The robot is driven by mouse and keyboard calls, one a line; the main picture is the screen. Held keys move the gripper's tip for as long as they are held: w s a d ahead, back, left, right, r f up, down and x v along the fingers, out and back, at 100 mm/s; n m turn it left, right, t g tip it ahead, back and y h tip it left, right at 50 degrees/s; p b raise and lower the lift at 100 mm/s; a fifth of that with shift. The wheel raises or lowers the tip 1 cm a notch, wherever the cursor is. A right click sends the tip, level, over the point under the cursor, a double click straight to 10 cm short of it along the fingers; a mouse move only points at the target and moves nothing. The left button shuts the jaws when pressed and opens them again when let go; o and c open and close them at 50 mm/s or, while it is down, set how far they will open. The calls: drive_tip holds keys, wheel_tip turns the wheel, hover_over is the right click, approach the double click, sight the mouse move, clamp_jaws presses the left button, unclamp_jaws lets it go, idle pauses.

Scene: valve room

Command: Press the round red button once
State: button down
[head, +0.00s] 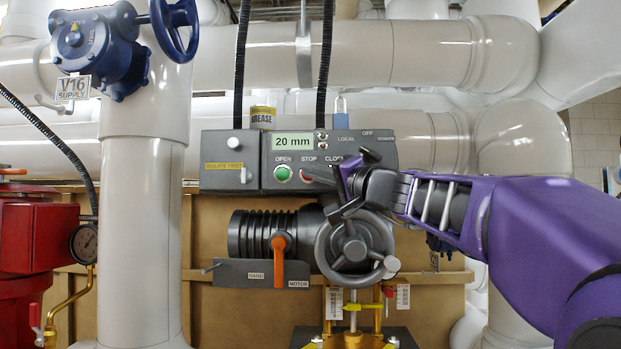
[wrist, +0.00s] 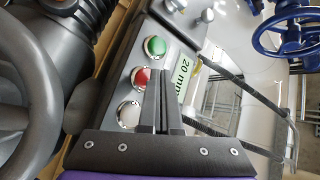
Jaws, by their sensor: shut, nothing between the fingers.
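The round red button (wrist: 142,77) sits in a silver ring on the grey control box, between a green button (wrist: 154,47) and a pale button (wrist: 129,113). In the head view the red button (head: 304,175), under the word STOP, is partly covered by my gripper (head: 318,174). The green button (head: 283,173) is clear to its left; the pale one is hidden. In the wrist view my gripper (wrist: 159,72) is shut and empty, its tips right beside the red button. I cannot tell whether they touch it.
The control box (head: 230,147) has a display reading 20 mm (head: 293,142). A grey handwheel (head: 354,246) lies just below my gripper, with an orange lever (head: 278,260) to its left. A large pipe (head: 140,240) stands further left.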

drive_tip(key=shift+s, duration=0.15)
drive_tip(key=shift+s+a, duration=0.1)
drive_tip(key=shift+s, duration=2.35)
drive_tip(key=shift+r, duration=0.1)
